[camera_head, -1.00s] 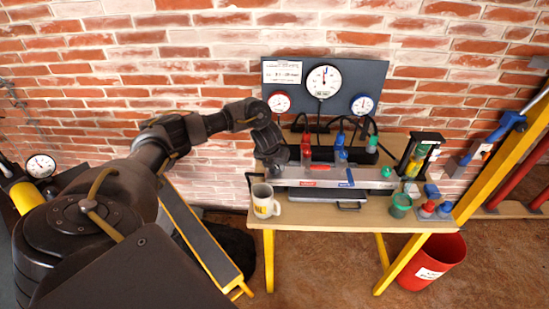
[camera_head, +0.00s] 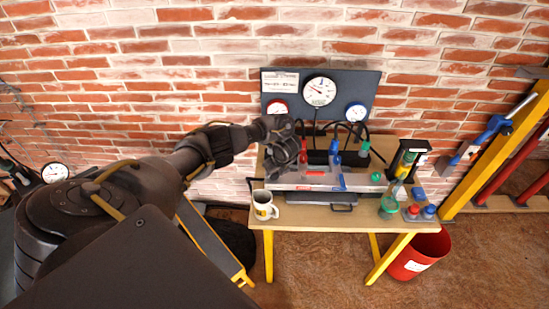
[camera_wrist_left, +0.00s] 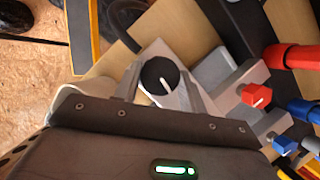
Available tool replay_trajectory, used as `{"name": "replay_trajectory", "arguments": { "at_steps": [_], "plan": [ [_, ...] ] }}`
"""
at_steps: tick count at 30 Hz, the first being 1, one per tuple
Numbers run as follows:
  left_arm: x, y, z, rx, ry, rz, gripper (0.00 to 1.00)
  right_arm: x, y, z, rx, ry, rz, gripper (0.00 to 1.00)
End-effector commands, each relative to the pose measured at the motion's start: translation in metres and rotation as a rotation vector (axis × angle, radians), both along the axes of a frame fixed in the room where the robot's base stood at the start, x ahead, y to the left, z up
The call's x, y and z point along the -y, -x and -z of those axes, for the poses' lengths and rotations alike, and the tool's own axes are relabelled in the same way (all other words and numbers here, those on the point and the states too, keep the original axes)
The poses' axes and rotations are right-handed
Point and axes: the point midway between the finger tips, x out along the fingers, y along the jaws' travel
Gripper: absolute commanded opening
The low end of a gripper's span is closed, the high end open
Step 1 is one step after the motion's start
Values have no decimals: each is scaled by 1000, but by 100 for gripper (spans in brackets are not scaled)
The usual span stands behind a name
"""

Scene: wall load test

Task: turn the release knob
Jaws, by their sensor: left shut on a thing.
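The release knob (camera_wrist_left: 158,76) is round and black with a white pointer line, in the left wrist view. It sits on the end of a grey metal block. My left gripper (camera_wrist_left: 161,84) has one finger on each side of the knob and is shut on it. In the head view my left gripper (camera_head: 274,168) is at the left end of the grey bar-shaped unit (camera_head: 320,180) on the table, and the knob is hidden behind it. My right gripper is in neither view.
A dark gauge board (camera_head: 345,88) with a large white gauge (camera_head: 319,91) stands behind the table (camera_head: 290,217). A white mug (camera_head: 263,204) is close in front of the gripper. Red and blue valve handles (camera_wrist_left: 292,57) are right of the knob. A green-topped jar (camera_head: 389,206) stands at right.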

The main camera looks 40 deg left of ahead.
Motion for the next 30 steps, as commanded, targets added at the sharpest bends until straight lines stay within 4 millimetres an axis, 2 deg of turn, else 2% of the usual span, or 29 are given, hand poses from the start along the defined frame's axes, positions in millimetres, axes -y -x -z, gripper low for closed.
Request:
{"name": "replay_trajectory", "arguments": {
  "at_steps": [12, 28, 29, 30],
  "plan": [
    [1, -2, -1, 2, 2, -166, 18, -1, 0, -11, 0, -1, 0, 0],
    [0, -3, -1, 5, 1, -184, 18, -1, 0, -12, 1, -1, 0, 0],
    [0, -3, -1, 5, 1, -184, 45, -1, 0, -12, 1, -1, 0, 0],
    [0, -3, -1, 4, 1, -183, 50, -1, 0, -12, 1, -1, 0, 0]
  ]
}}
